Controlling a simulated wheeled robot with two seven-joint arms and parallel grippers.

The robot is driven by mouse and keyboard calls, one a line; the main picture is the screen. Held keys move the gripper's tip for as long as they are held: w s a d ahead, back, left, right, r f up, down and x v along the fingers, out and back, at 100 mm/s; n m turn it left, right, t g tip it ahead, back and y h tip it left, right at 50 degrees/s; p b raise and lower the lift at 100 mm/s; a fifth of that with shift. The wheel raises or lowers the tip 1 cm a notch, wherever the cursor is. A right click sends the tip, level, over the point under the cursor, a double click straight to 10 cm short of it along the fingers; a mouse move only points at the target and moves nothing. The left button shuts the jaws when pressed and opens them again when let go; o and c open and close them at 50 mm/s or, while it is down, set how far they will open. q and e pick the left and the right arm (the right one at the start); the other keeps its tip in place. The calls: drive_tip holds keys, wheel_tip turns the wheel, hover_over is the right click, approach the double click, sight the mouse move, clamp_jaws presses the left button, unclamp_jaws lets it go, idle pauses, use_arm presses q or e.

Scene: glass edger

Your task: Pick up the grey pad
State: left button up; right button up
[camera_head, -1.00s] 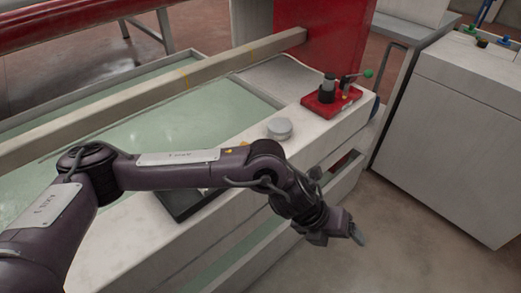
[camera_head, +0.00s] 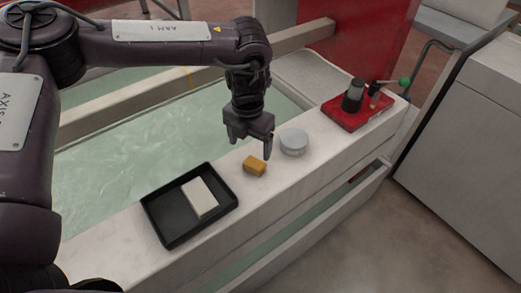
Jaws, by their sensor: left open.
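A pale grey rectangular pad (camera_head: 200,198) lies flat in a black shallow tray (camera_head: 163,229) on the white ledge. My left gripper (camera_head: 250,146) points down with its fingers apart and nothing between them. A round grey lidded tin (camera_head: 293,142) stands just right of the gripper. My right gripper is not in view.
A red base with a dark cylinder and a green-knobbed lever (camera_head: 352,112) stands at the ledge's right end. Behind the ledge (camera_head: 330,160) is a basin of greenish water (camera_head: 130,140), crossed by a beam. The ledge is clear between tin and red base.

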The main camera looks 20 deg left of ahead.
sight(253, 165)
use_arm(q)
drive_tip(key=shift+f, duration=0.4)
drive_tip(key=f, duration=0.5)
drive_tip(key=shift+s+d+f, duration=0.15)
drive_tip(key=shift+d+f, duration=0.1)
drive_tip(key=shift+d, duration=0.1)
drive_tip(key=shift+f+b, duration=0.3)
drive_tip(key=shift+f, duration=0.25)
drive_tip(key=c, duration=1.1)
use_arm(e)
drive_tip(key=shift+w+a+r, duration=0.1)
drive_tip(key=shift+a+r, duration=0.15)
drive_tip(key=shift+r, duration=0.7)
use_arm(q)
drive_tip(key=shift+r, duration=0.1)
